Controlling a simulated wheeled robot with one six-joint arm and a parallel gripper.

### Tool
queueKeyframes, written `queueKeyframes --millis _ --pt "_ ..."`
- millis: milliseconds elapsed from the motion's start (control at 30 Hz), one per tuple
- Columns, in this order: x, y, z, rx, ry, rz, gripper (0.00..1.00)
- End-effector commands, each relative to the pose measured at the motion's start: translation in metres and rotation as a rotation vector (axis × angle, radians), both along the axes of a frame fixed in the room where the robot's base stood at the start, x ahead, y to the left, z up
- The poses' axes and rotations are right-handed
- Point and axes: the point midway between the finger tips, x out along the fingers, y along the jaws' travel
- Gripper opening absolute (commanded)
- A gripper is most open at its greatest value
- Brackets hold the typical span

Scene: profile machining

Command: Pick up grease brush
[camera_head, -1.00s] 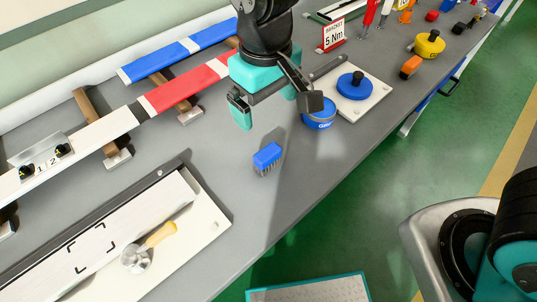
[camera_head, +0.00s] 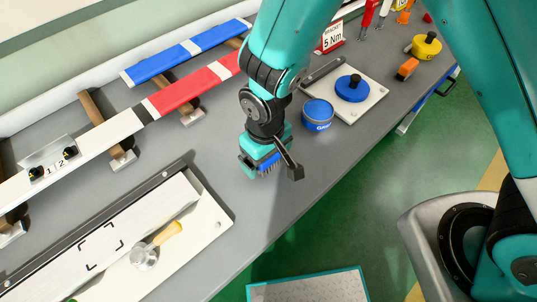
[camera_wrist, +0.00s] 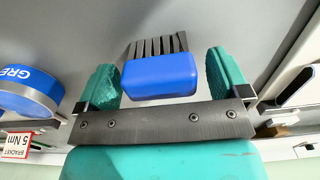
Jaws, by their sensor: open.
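The grease brush (camera_head: 267,163) has a blue block back and dark bristles. It stands on the grey bench, partly hidden by my gripper in the head view. In the wrist view the brush (camera_wrist: 160,75) lies between my two teal fingers, with gaps on both sides. My gripper (camera_head: 262,168) is open around the brush; its open fingers also show in the wrist view (camera_wrist: 165,82). I cannot tell how high the fingertips are above the bench.
A blue grease tin (camera_head: 318,116) stands right of my gripper; it also shows in the wrist view (camera_wrist: 28,90). A white board (camera_head: 372,98) with a blue knob lies behind. A wooden-handled tool (camera_head: 155,245) lies front left on a pale plate. Red and blue profiles run along the back.

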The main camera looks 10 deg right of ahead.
Motion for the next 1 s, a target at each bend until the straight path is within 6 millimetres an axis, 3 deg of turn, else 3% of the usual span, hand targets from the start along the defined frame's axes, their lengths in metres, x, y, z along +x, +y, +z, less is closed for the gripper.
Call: queueKeyframes --millis 267,533,833,1000 --pt "0.000 0.000 -0.005 0.001 -0.001 0.000 0.94" --pt "0.000 0.000 -0.005 0.001 -0.001 0.000 0.39" --pt "0.000 0.000 -0.003 0.001 -0.002 0.000 0.39" --pt "0.001 0.001 0.008 0.002 -0.003 -0.001 0.39"
